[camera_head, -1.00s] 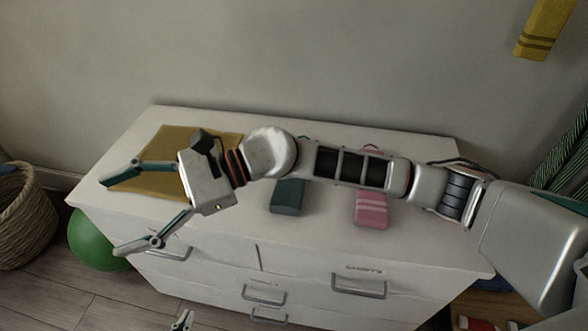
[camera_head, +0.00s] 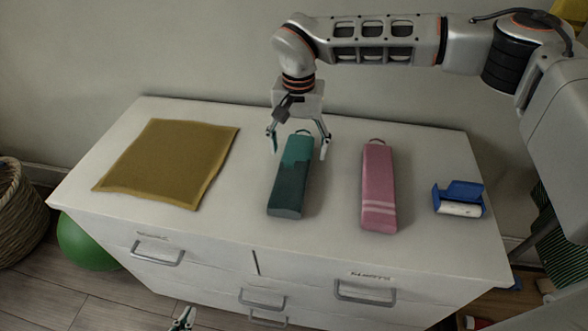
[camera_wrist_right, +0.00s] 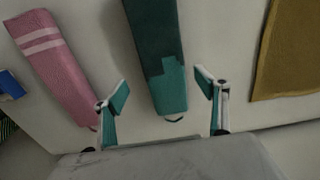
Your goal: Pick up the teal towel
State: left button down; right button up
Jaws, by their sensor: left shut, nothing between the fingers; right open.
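The teal towel (camera_head: 291,180) is a folded, long narrow bundle with a small loop at its far end, lying on the white dresser top. It also shows in the right wrist view (camera_wrist_right: 153,45). My right gripper (camera_head: 299,151) is open above the towel's far end, with one finger on each side of it. In the right wrist view the two fingers (camera_wrist_right: 162,86) stand apart, with the towel's loop end between them and no visible grip. My left gripper (camera_head: 183,318) shows only at the bottom edge of the head view, shut and low in front of the dresser.
A pink towel (camera_head: 377,187) lies to the right of the teal one. A mustard cloth (camera_head: 168,163) lies flat at the left. A blue holder with a white roll (camera_head: 459,198) sits at the right. The dresser top (camera_head: 240,215) is bare between them. A wall stands behind.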

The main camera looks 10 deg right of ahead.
aim_at(295, 160)
jog(key=f, duration=0.5)
jog(key=shift+w+a+f, duration=0.2)
jog(key=shift+w+f, duration=0.1)
jog(key=shift+w, duration=0.1)
jog(key=c, duration=1.3)
